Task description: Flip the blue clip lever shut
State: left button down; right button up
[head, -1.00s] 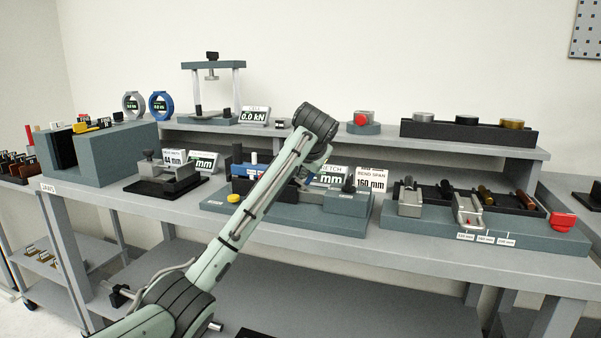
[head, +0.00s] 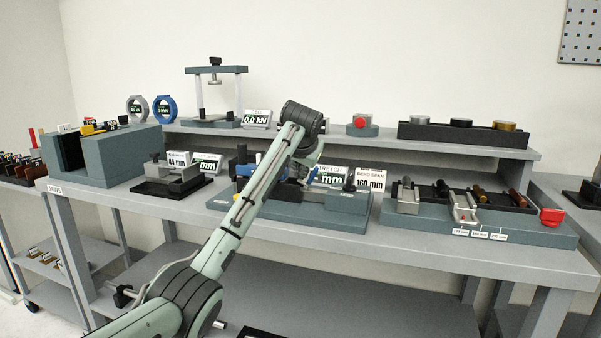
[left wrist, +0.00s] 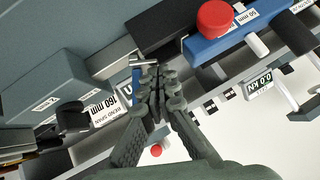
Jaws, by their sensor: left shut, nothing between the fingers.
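The blue clip lever (head: 312,174) stands tilted at the stretch station on the bench, just right of my left forearm in the head view. In the left wrist view the blue lever (left wrist: 135,80) shows beside the fingertips, on their left, close to a metal cylinder (left wrist: 143,62). My left gripper (left wrist: 158,83) is shut with nothing between its fingers. Whether it touches the lever I cannot tell. In the head view the fingers are mostly hidden behind my arm. My right gripper is in neither view.
A blue block (left wrist: 238,42) with a red knob (left wrist: 214,18) sits near the fingers. The station's grey-green base (head: 335,211) lies below. Display signs (head: 370,180) stand right behind. A clip rack (head: 480,225) stands on the right; a raised shelf (head: 400,140) runs behind.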

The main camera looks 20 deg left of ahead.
pick_arm(q)
jog(key=shift+a+f+h, duration=0.1)
jog(key=shift+a+h, duration=0.15)
jog(key=shift+h, duration=0.15)
jog(key=shift+a+f+n+h, duration=0.2)
jog(key=shift+a+n+h, duration=0.15)
jog(key=shift+n+h, duration=0.3)
jog(key=shift+d, duration=0.15)
jog(key=shift+d+r, duration=0.15)
jog(key=shift+d, duration=0.55)
jog(key=v, duration=1.2)
jog(key=shift+r, duration=0.1)
